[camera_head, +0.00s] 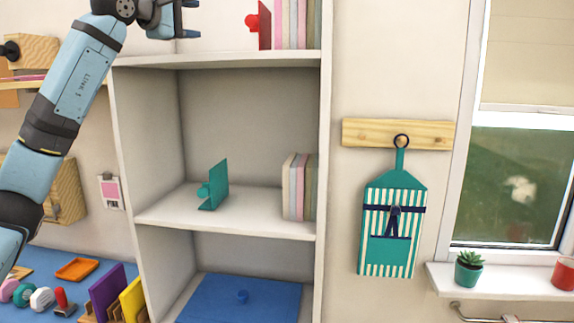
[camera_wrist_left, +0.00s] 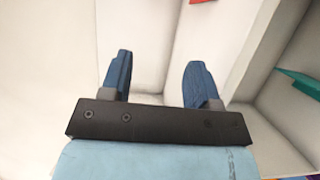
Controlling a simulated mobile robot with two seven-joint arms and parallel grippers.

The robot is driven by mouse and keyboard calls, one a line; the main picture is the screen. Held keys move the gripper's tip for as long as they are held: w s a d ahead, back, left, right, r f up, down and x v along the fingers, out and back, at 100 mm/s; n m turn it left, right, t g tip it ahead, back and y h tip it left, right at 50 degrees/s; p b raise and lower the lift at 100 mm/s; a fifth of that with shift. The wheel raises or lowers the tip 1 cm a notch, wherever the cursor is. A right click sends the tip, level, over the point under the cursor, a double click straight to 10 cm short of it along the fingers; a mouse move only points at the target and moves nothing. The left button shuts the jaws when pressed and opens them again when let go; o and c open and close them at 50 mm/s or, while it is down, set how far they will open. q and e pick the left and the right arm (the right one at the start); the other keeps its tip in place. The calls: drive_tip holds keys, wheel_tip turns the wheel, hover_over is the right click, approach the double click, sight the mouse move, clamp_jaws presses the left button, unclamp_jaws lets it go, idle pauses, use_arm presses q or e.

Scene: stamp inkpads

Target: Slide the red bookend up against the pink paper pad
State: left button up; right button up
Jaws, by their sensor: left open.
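The red bookend (camera_head: 264,27) stands upright on the top shelf board, its round red knob on the left side. A row of thin upright pads in pale pink, cream and grey stands right beside it. The pad nearest the bookend looks like the pink paper pad (camera_head: 275,27); whether they touch, I cannot tell. My left gripper (camera_head: 191,19) is open and empty, left of the bookend with a clear gap. In the left wrist view the open fingers (camera_wrist_left: 160,80) hold nothing. A small red patch at the top edge there is probably the bookend (camera_wrist_left: 203,1).
On the middle shelf (camera_head: 255,211) stand a teal bookend (camera_head: 216,186) and another row of pads (camera_head: 297,187). A blue panel (camera_head: 270,300) with a knob is below. The top shelf between gripper and bookend looks clear.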

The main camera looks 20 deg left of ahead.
use_arm(q)
drive_tip(key=s+a+b, duration=0.1)
drive_tip(key=s, duration=0.6)
drive_tip(key=w+d+f+g+h+p, duration=0.1)
drive_tip(key=w+d+f+g+h, duration=0.2)
drive_tip(key=d+f, duration=0.35)
drive_tip(key=w+d+f+g+h+p, duration=0.1)
drive_tip(key=w+d+f+h, duration=0.35)
drive_tip(key=d+f, duration=0.2)
drive_tip(key=d+f+n+g+h+p, duration=0.2)
drive_tip(key=d+f+n+h, duration=0.5)
drive_tip(key=d+f, duration=0.4)
drive_tip(key=shift+f+n+p, duration=0.65)
drive_tip(key=shift+f+n, duration=0.15)
drive_tip(key=shift+f, duration=2.05)
drive_tip(key=shift+d, duration=0.1)
drive_tip(key=shift+w, duration=0.1)
